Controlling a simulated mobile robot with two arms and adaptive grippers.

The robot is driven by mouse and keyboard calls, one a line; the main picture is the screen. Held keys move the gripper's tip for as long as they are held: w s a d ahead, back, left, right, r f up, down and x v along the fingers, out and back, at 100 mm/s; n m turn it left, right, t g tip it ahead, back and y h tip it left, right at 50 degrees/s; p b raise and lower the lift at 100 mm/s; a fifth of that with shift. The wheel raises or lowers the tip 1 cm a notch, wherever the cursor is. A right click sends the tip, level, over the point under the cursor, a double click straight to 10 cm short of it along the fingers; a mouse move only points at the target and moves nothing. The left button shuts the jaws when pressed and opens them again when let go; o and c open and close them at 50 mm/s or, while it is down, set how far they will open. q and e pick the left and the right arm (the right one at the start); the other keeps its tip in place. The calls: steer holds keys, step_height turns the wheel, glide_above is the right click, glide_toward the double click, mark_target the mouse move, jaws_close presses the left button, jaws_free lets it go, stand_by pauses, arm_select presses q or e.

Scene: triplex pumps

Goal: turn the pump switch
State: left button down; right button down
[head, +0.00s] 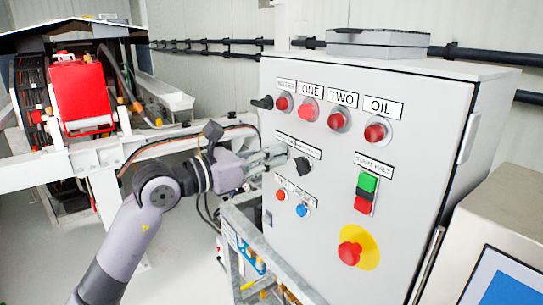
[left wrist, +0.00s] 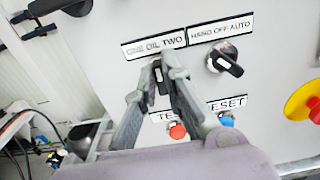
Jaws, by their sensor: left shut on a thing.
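The grey control cabinet (head: 330,215) has a black selector knob (left wrist: 160,76) under a label reading "ONE OIL TWO" in the left wrist view. My left gripper (head: 278,156) reaches the cabinet front from the left and is shut on this knob. Its fingers (left wrist: 162,72) lie on both sides of the knob in the left wrist view and cover part of it. In the head view the fingers hide the knob. A second black knob (head: 303,166), labelled "HAND OFF AUTO" (left wrist: 224,62), stands free just to the right. My right gripper does not show.
Red lamps (head: 375,132) line the cabinet top. A green and red start/halt switch (head: 366,192) and a red emergency button on yellow (head: 350,252) are to the right. Red and blue buttons (head: 302,210) sit below the gripper. A metal frame (head: 245,235) stands under it.

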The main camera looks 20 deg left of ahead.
arm_select(q)
steer(key=n+p, duration=0.3)
steer(key=n, duration=0.5)
steer(key=shift+w+a+n, duration=0.1)
steer(key=shift+a+n, duration=0.05)
steer(key=shift+n, duration=0.25)
steer(key=shift+p, duration=0.3)
steer(key=c, duration=1.7)
jaws_free()
steer(key=v, duration=1.2)
